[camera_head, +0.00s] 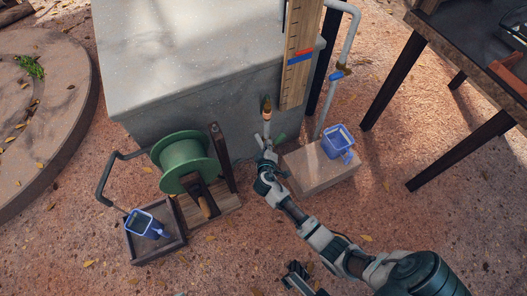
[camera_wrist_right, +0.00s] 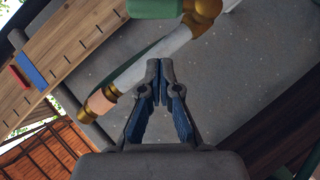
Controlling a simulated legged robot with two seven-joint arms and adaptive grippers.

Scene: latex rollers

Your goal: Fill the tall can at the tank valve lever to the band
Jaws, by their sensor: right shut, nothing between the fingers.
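A blue can (camera_head: 338,141) with a side handle stands on a stone block beside the tank (camera_head: 190,50). A second blue can (camera_head: 147,224), with dark contents, sits in a wooden tray; I cannot tell which is taller. A pale pipe with a brass end (camera_head: 267,108) comes off the tank's front. A green lever (camera_wrist_right: 155,8) shows at the top of the right wrist view, above the pipe (camera_wrist_right: 150,68). My right gripper (camera_head: 264,152) is shut and empty, its fingertips (camera_wrist_right: 160,68) close to the pipe. A dark part at the bottom edge may be my left gripper (camera_head: 297,277).
A wooden gauge board (camera_head: 299,50) with red and blue marks leans at the tank. A green reel (camera_head: 185,160) stands left of my right gripper. The stone block (camera_head: 315,178) lies to its right, a dark table (camera_head: 480,60) farther right. Open ground lies in front.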

